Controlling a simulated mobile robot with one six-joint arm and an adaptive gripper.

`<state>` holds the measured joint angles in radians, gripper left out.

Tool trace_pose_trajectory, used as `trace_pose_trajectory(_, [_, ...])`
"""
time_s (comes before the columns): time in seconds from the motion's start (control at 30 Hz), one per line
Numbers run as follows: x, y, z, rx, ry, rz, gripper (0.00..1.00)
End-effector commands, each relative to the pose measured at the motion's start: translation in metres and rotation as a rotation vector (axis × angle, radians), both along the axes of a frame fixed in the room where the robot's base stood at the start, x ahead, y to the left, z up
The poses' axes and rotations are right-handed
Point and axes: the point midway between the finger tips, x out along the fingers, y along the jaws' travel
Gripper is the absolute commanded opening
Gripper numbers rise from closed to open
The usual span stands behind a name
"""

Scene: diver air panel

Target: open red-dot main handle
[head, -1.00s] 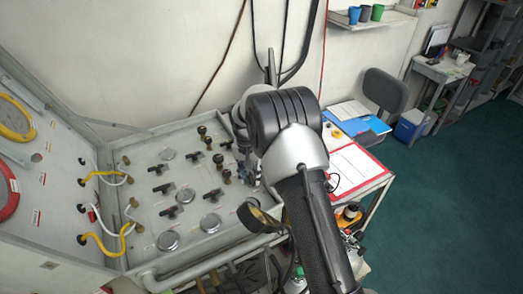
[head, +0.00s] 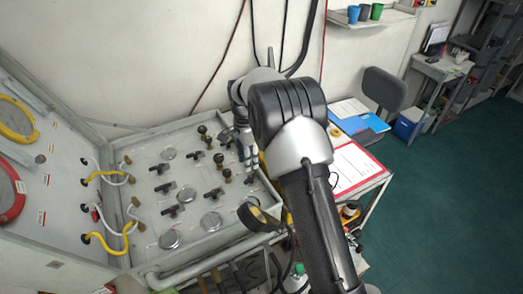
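The grey air panel (head: 150,222) lies flat in its case at the left. It carries several black T-shaped handles (head: 185,194), round gauges and dark knobs with brass bases. A red dot cannot be made out on any handle at this size, so I cannot tell which one is the red-dot main handle. My gripper (head: 248,158) points down over the panel's far right part, close to the brass-based knobs. My own arm partly hides it and the panel's right edge. I cannot see whether its fingers are apart or touch anything.
The upright lid (head: 60,215) with yellow and white hoses (head: 107,243) stands left of the panel. The wall is close behind the panel.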

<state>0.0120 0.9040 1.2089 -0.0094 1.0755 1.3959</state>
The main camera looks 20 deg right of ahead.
Motion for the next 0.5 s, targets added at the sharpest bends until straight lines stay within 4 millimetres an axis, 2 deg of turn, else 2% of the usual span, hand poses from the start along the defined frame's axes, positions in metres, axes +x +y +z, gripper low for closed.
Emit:
trace_pose_trajectory(0.03, [0.001, 0.000, 0.012, 0.000, -0.004, 0.001, 0.31])
trace_pose_trajectory(0.5, [0.005, 0.001, 0.106, 0.000, -0.003, 0.002, 0.31])
